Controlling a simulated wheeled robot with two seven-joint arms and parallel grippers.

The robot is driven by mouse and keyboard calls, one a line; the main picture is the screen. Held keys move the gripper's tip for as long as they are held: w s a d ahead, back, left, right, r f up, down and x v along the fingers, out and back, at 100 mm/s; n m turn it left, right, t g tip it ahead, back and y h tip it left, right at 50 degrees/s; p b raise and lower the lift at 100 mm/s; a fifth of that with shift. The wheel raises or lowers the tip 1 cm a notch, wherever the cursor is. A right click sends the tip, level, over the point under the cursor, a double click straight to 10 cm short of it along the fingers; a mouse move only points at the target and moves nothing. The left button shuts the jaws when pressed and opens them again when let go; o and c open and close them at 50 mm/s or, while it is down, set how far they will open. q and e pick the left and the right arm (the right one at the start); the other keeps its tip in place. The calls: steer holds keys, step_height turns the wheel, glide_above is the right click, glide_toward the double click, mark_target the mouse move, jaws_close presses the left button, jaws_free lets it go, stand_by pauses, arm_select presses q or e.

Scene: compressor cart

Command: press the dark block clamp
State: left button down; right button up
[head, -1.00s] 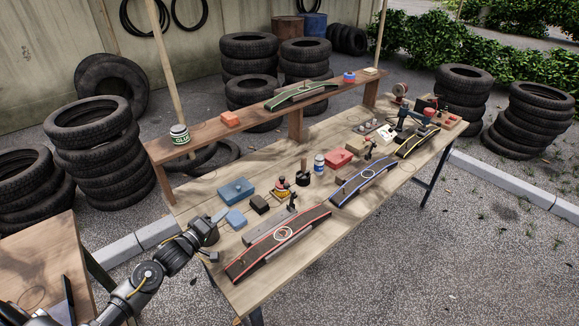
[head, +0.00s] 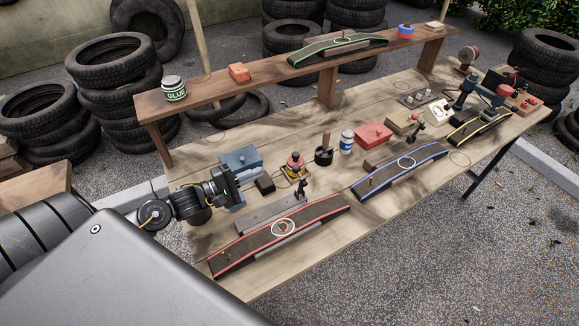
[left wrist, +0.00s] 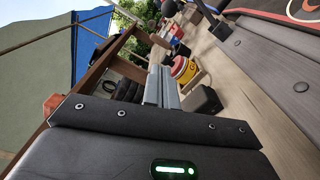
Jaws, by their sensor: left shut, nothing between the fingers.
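A dark toggle clamp (head: 301,188) stands upright at the far end of a long dark grey block (head: 262,216), beside the red-edged curved board (head: 318,213). I take this to be the dark block clamp. In the left wrist view the grey block (left wrist: 262,62) runs along the upper right, with dark clamp parts (left wrist: 221,31) near its far end. My left gripper (head: 236,187) is shut and empty above the near left of the table, left of the clamp and apart from it. Its fingers show in the left wrist view (left wrist: 161,85). My right gripper is out of view.
Close to the left gripper are a blue box (head: 241,160) and a small dark block (head: 265,184). A red-and-yellow item (head: 294,166) and a black cup (head: 324,155) stand behind the clamp. A raised wooden shelf (head: 215,92) runs along the back.

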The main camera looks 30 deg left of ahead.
arm_select(q)
steer(key=shift+w, duration=0.1)
steer(key=p+x, duration=0.2)
steer(key=x, duration=0.8)
steer(key=s+d+p, duration=0.1)
steer(key=s+d+r, duration=0.1)
steer(key=s, duration=0.1)
steer(key=shift+d+p, duration=0.25)
steer(key=shift+p, duration=0.1)
steer(key=shift+r, duration=0.1)
